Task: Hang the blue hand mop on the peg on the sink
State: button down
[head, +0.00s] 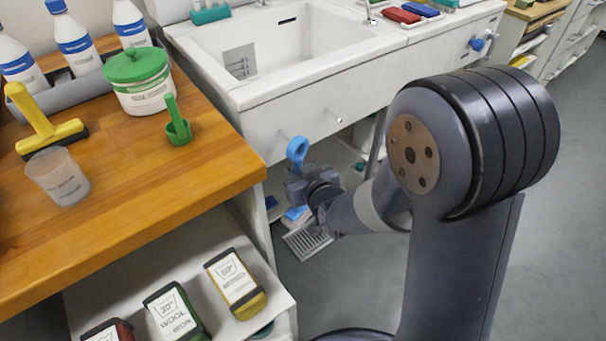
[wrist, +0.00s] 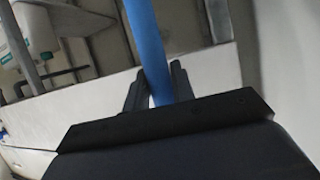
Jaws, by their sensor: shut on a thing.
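The blue hand mop shows as a blue ring-shaped end (head: 297,150) above my gripper (head: 298,182) in the head view. In the wrist view its blue handle (wrist: 148,45) runs up between the two dark fingers of my gripper (wrist: 158,82), which is shut on it. I cannot tell where the mop's head is. The white sink (head: 285,115) stands behind, and the ring shows in front of its lower front. Small pegs, one at left (head: 256,113) and one nearer the ring (head: 339,119), stick out of the sink front.
A wooden counter (head: 215,170) with bottles, a green-lidded tub (head: 138,80) and a green scoop (head: 177,122) is at left. Another blue item (head: 477,44) is at the sink's right front. A grate (head: 307,240) lies below my gripper. Grey floor is clear at right.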

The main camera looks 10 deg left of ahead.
jog(key=shift+a+r+b+x, duration=0.1)
jog(key=shift+a+b+x, duration=0.2)
jog(key=shift+x, duration=0.65)
jog(key=shift+a+r+b+x, duration=0.1)
jog(key=shift+b+x, duration=0.25)
jog(key=shift+x, duration=0.65)
jog(key=shift+s, duration=0.15)
jog(key=c, duration=1.1)
grip_release()
jog(key=shift+s, duration=0.15)
jog(key=p+v, duration=0.1)
jog(key=v, duration=0.9)
jog(key=shift+s+d+r, duration=0.1)
jog(key=shift+s+d, duration=0.1)
jog(key=shift+d, duration=0.25)
